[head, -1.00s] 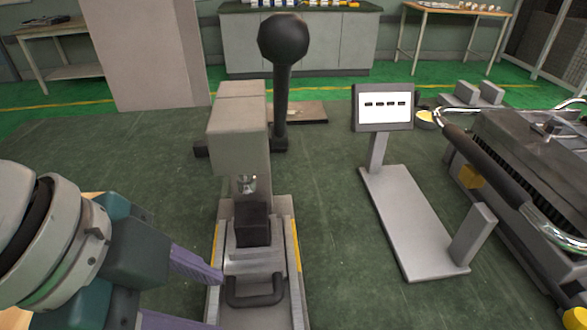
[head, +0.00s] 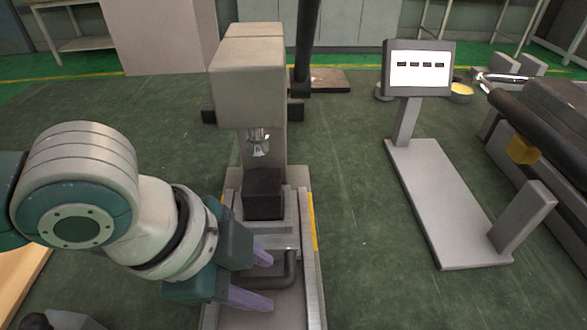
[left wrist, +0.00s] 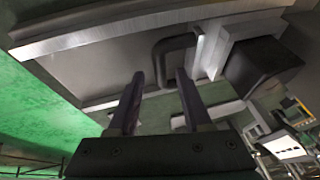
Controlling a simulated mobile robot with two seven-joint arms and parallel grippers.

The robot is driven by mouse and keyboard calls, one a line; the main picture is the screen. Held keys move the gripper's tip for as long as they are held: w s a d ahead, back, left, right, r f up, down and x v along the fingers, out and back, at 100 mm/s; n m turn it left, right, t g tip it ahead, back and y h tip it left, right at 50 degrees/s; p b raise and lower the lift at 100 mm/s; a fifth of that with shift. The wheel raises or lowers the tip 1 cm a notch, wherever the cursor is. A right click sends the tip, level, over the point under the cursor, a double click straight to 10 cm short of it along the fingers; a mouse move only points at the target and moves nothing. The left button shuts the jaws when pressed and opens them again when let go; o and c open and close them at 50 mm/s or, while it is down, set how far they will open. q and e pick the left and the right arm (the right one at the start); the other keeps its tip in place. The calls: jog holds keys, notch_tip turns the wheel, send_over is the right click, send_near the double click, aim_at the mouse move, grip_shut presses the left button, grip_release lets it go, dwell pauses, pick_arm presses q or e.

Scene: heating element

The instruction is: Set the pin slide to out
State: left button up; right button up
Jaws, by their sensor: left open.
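The pin slide is a grey sliding plate with a dark block (head: 263,194) on it and a dark U-shaped handle (head: 291,268) at its near end. It sits in the base of a grey press (head: 247,85), below the press head. My left gripper (head: 272,284) is open beside the handle, coming from the left. In the left wrist view the open fingers (left wrist: 160,75) point at the handle (left wrist: 178,42), which lies just beyond and between the tips. I cannot tell whether they touch it. My right gripper is not in view.
A grey stand with a small screen (head: 418,66) is on the right, on a flat base (head: 440,190). A larger machine with a dark bar (head: 530,120) stands at the far right. Yellow-marked rails (head: 313,222) flank the slide. The green surface between press and stand is clear.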

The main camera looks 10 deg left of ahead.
pick_arm(q)
grip_shut()
dwell(0.4)
dwell(1.0)
